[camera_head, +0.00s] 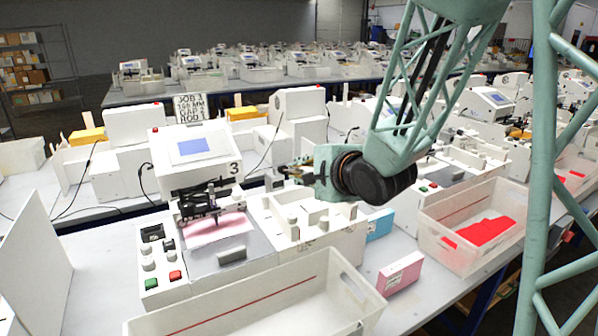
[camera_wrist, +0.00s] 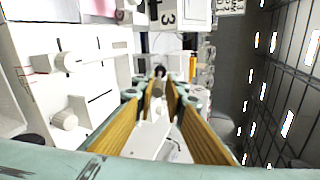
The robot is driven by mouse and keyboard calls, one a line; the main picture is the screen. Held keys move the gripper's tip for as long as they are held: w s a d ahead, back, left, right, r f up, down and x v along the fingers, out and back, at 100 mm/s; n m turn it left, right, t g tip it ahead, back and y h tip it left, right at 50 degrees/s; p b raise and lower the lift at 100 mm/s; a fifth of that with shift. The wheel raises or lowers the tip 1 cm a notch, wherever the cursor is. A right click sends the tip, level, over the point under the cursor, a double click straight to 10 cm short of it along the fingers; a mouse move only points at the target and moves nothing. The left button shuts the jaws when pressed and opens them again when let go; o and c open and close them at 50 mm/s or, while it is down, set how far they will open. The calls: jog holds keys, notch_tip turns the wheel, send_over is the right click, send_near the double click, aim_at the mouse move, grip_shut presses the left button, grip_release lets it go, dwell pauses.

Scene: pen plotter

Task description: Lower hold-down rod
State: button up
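The plotter (camera_head: 195,165), marked 3, has a lit blue screen and a dark carriage assembly (camera_head: 200,203) above a pink sheet (camera_head: 215,230). I cannot tell clearly which bar there is the hold-down rod. My gripper (camera_head: 290,172) hovers to the right of the plotter, pointing left, apart from the carriage. In the wrist view my gripper (camera_wrist: 160,88) shows two wood-coloured pads with a gap between them. It is open and I see nothing held. A small dark knob (camera_wrist: 159,70) shows beyond the fingertips; a white panel with round knobs (camera_wrist: 68,62) is at left.
A long clear bin (camera_head: 270,310) stands at the front, with a pink box (camera_head: 400,273) beside it. A white unit with knobs (camera_head: 310,222) is below my gripper. A control box with buttons (camera_head: 160,265) is at left. Another bin (camera_head: 440,235) holds red pieces.

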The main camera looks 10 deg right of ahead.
jog(key=shift+o, duration=1.2)
jog(key=shift+s+a+r, duration=0.1)
jog(key=shift+a, duration=0.05)
jog(key=shift+o, duration=0.2)
jog(key=shift+d, duration=0.2)
jog(key=shift+d, duration=0.1)
jog(key=shift+s+d, duration=0.1)
jog(key=v, duration=0.7)
jog(key=shift+r, duration=0.1)
